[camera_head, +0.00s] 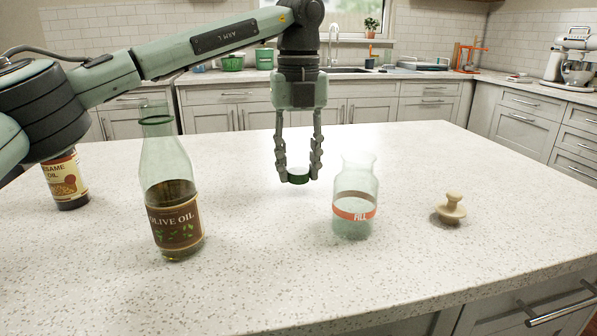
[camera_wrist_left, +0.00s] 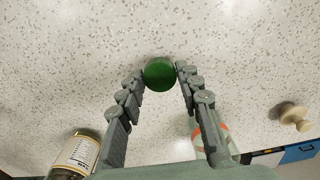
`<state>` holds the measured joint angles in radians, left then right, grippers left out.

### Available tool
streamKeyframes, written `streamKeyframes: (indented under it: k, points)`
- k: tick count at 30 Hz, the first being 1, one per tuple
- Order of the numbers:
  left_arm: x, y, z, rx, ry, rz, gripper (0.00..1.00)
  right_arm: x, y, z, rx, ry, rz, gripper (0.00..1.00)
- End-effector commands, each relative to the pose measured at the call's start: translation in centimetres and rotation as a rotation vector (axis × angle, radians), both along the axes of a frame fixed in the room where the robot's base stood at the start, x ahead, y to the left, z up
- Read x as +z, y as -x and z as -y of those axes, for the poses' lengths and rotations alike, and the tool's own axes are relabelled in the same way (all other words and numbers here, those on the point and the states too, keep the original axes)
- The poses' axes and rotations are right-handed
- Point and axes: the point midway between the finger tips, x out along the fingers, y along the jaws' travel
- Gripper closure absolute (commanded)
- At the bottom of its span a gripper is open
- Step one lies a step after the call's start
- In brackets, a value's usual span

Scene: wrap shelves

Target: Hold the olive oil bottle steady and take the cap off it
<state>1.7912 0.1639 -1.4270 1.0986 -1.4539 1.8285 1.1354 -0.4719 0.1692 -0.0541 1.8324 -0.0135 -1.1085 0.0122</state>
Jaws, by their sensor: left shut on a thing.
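The olive oil bottle (camera_head: 173,217) stands upright on the counter at the left in the head view, with dark oil in its lower part and its neck open at the top. My left gripper (camera_head: 298,176) is to the right of the bottle and apart from it, pointing down. It is shut on a green cap (camera_head: 298,175), held between its fingertips above the counter. The green cap also shows in the left wrist view (camera_wrist_left: 159,74), between the two fingertips. My right gripper is not in view.
A glass jar with an orange band (camera_head: 354,208) stands right of the gripper, and a wooden stopper (camera_head: 451,209) lies further right. A sesame oil bottle (camera_head: 65,182) stands at the far left, partly behind my arm. The counter (camera_head: 270,270) is clear in front.

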Motion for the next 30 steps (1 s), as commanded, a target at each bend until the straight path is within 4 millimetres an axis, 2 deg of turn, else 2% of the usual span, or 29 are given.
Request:
streamKeyframes:
  k: [1, 4, 15, 16, 20, 30]
  points:
    - [-0.9, 0.0, 0.0, 0.000, 0.000, -0.003, 1.00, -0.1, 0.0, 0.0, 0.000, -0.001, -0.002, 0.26]
    - [-1.9, 0.0, 0.0, -0.001, 0.000, -0.001, 1.00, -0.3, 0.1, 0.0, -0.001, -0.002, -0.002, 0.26]
    - [-2.4, 0.0, 0.0, 0.000, 0.001, 0.000, 1.00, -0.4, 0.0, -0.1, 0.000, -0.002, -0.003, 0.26]
    - [-2.3, 0.0, 0.0, 0.000, 0.001, 0.000, 0.63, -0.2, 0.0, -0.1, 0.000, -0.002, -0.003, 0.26]
    - [-2.3, 0.0, 0.0, 0.000, 0.001, 0.000, 0.47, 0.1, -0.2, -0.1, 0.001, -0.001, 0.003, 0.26]
    - [-2.0, 0.0, 0.0, 0.000, 0.001, 0.000, 0.45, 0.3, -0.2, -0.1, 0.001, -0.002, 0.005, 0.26]
